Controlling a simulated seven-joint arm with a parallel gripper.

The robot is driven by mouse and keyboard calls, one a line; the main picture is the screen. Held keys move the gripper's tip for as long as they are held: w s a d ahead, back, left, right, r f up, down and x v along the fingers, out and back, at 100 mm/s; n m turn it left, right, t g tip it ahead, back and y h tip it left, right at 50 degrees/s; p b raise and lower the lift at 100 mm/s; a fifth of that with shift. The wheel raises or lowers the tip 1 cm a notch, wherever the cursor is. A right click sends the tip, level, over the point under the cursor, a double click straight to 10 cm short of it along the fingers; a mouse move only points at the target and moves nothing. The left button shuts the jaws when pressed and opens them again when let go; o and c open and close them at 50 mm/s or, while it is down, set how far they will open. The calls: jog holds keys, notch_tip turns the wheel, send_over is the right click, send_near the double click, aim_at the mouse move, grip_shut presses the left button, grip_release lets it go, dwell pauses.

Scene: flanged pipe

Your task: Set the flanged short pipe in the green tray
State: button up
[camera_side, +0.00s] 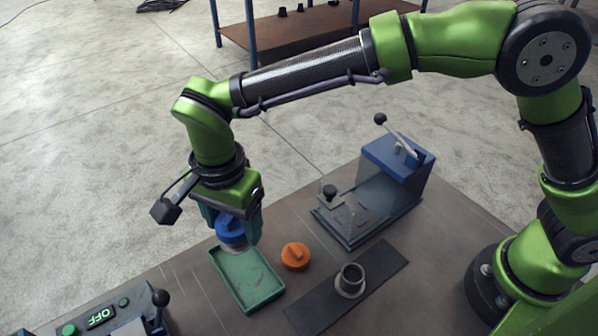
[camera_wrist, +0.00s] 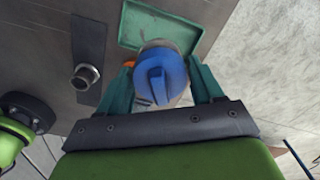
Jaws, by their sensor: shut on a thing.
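My gripper (camera_side: 232,236) points down and is shut on a blue-capped grey piece (camera_side: 230,229). In the wrist view the piece's ridged blue cap (camera_wrist: 160,78) sits between my fingers (camera_wrist: 162,76), with a pale grey rim around it. Its lower part is mostly hidden. It is over the far end of the green tray (camera_side: 258,306); I cannot tell whether it touches the tray. The tray also shows in the wrist view (camera_wrist: 140,25), and its visible floor is bare. A grey flanged short pipe (camera_side: 350,281) stands uncapped on a dark mat (camera_side: 318,310); it also shows in the wrist view (camera_wrist: 82,78).
An orange cap (camera_side: 295,256) lies between the tray and the mat. A blue and clear fixture (camera_side: 370,190) with a lever stands behind the mat. A control box (camera_side: 110,315) reading OFF is at the lower left. Bare table lies right of the mat.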

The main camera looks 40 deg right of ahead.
aim_at(235, 233)
jog(key=shift+f, duration=5.05)
dwell(0.4)
jog(key=o, duration=1.2)
jog(key=shift+o, duration=0.5)
jog(key=shift+r, duration=3.5)
